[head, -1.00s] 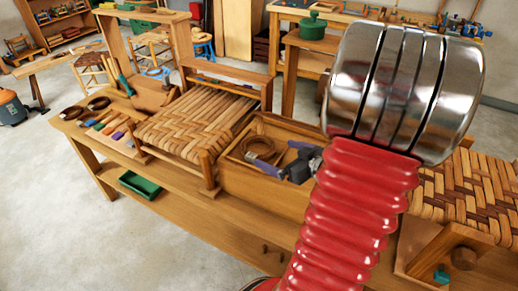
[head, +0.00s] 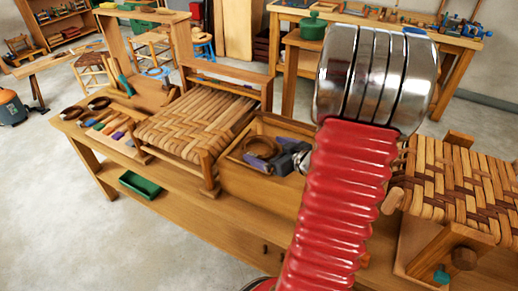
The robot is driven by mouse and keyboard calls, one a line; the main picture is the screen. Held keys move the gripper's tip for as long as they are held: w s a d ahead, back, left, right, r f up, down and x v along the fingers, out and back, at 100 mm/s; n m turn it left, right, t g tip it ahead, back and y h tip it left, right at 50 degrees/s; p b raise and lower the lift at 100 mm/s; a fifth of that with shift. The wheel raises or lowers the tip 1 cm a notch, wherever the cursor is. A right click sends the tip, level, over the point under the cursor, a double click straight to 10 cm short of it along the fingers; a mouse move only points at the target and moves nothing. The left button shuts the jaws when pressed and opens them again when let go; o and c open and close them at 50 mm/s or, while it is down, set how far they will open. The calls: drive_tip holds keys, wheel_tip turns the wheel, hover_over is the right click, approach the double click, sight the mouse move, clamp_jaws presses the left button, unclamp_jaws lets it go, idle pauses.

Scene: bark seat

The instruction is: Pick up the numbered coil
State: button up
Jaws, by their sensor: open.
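A brown coil (head: 250,143) lies in an open wooden tray (head: 235,181) in the middle of the workbench. No number on it can be read. My gripper (head: 272,152), dark grey with purple-tipped fingers, is at the coil's right side, over the tray. It is open, and nothing is seen held in it. I cannot tell whether its fingers touch the coil. My red ribbed arm and silver joint hide the right part of the tray.
Two more dark coils (head: 98,103) lie at the bench's left end near several coloured-handled tools (head: 115,133). A woven seat (head: 190,120) stands left of the tray, another (head: 455,185) to the right. A green bin (head: 139,184) sits on the lower shelf.

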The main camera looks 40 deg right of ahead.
drive_tip(key=shift+x, duration=1.4)
drive_tip(key=shift+c, duration=0.4)
drive_tip(key=c, duration=0.7)
drive_tip(key=shift+o, duration=0.2)
wheel_tip(320, 180, up, 10)
